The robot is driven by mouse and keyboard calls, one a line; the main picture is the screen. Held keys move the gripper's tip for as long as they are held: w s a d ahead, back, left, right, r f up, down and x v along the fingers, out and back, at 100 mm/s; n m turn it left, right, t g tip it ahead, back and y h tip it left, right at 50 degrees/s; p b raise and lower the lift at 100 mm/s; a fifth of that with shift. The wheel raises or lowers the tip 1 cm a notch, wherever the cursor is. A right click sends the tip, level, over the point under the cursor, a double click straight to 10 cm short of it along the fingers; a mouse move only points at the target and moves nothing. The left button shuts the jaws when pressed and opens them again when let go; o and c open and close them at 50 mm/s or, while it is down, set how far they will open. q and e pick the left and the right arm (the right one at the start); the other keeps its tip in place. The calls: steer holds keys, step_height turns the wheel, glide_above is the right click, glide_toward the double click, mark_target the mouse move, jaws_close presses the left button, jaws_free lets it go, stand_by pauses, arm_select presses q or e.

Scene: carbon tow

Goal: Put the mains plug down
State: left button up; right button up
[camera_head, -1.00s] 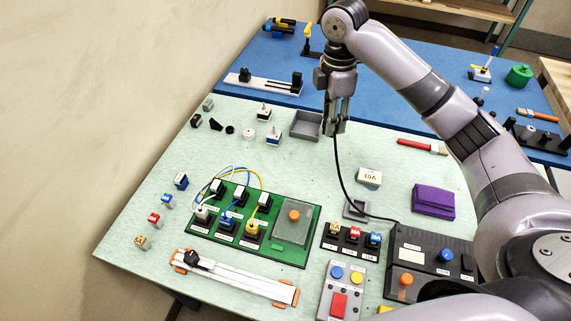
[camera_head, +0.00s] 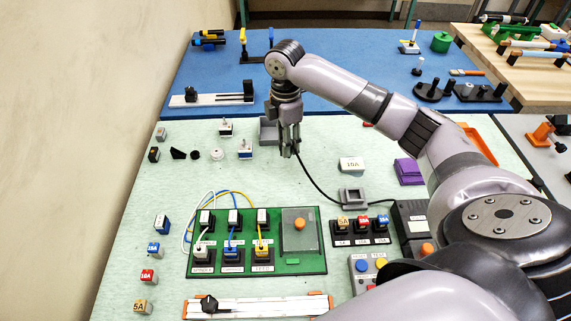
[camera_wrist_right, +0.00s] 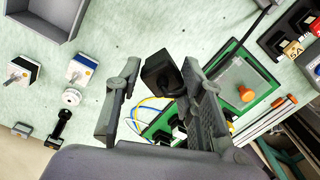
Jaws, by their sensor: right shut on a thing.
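My right gripper (camera_head: 289,146) is shut on the black mains plug, which the fingers mostly hide in the head view. In the right wrist view the black plug (camera_wrist_right: 160,72) shows between the two fingers (camera_wrist_right: 160,100). Its black cable (camera_head: 318,187) hangs from the gripper and runs right, past a small grey square holder (camera_head: 352,198), toward the dark unit (camera_head: 410,215). The gripper is over the pale green mat, behind the green board (camera_head: 315,262). How high the plug is above the mat is hard to tell. My left gripper is not in view.
A grey tray (camera_head: 267,131) stands just left of and behind the gripper. The mat between the tray and green board has free room.

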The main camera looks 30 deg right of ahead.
step_height(320, 180, down, 10)
steer(key=shift+a+r, duration=0.1)
steer(key=shift+r, duration=0.05)
steer(key=shift+p, duration=0.3)
steer(key=o, duration=1.1)
steer(key=r+b, duration=0.1)
steer(key=r, duration=1.1)
steer(key=shift+w, duration=0.2)
